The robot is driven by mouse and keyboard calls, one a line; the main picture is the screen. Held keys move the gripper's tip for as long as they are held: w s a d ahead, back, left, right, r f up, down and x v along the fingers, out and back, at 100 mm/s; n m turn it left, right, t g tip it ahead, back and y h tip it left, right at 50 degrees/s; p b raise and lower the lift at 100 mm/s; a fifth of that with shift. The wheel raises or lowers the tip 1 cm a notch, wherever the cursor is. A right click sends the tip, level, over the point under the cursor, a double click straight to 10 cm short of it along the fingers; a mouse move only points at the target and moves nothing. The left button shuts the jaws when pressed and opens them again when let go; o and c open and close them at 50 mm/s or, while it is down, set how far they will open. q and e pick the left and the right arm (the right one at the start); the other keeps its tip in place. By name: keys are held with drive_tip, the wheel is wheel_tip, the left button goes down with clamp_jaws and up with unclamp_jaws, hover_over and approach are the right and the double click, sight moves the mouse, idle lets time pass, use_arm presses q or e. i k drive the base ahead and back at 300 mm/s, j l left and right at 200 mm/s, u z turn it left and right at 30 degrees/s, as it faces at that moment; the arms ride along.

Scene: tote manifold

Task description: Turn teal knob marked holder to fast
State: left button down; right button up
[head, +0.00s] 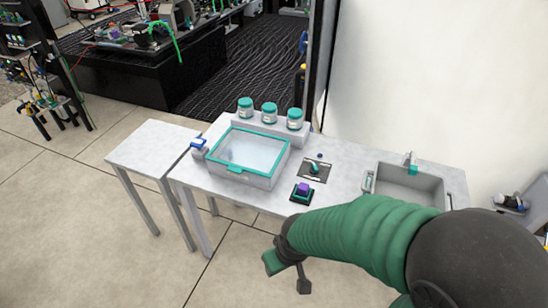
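The teal knob (314,168) sits on a dark square plate on the light grey table, right of the teal-rimmed box. Its markings are too small to read, so I cannot tell its setting. My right gripper (287,279) hangs in front of the table's front edge, lower in the picture than the knob and apart from it. Its two fingers are spread, with nothing between them. The green-sleeved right arm comes in from the right and covers part of the table's front right. My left gripper is not in view.
A purple button (302,188) on a dark base sits just in front of the knob. A clear-lidded box (243,175) stands left, with three teal-lidded jars (269,113) behind. A grey bin (408,187) stands right. A lower side table (150,146) is bare.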

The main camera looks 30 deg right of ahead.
sight(313, 170)
drive_tip(key=z, duration=1.3)
